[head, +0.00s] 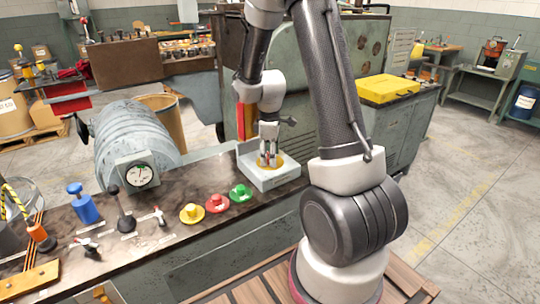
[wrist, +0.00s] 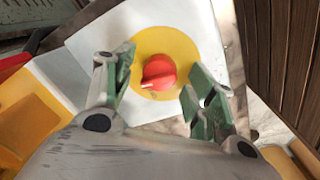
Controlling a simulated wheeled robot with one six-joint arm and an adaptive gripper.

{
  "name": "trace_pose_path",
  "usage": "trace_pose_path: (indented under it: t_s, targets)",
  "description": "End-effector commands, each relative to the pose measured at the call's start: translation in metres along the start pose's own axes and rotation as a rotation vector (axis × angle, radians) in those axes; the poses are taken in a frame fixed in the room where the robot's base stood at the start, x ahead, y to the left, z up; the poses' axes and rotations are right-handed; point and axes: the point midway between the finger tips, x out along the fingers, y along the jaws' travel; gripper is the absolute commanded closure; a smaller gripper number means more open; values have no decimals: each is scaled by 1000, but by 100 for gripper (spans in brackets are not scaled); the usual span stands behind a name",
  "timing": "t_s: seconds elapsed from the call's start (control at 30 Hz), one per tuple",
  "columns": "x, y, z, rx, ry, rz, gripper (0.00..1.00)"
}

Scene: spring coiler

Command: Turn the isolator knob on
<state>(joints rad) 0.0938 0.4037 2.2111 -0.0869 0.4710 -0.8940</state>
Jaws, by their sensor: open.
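The isolator knob (wrist: 158,72) is red with a pale pointer mark, set on a round yellow plate (wrist: 182,47). In the wrist view the mark points to the lower left. The plate is on a light grey box (head: 280,180) at the right end of the bench in the head view. My gripper (wrist: 155,82) is open, its green-padded fingers on either side of the knob with gaps to it. In the head view my gripper (head: 269,162) points down over the yellow plate and hides most of the knob.
Green (head: 241,194), red (head: 217,203) and yellow (head: 192,213) buttons stand on the bench left of the box. A dial gauge (head: 139,174) and several levers stand further left. A yellow case (head: 388,88) lies on a cabinet behind my arm.

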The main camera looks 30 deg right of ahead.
Motion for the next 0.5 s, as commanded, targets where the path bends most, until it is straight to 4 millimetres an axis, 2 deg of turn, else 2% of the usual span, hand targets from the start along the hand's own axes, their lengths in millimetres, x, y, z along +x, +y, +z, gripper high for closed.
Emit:
trace_pose_path:
  t_s: [0.3, 0.5]
  targets:
    - [4, 0, 0, 0, 0, 0, 44]
    - [3, 0, 0, 0, 0, 0, 80]
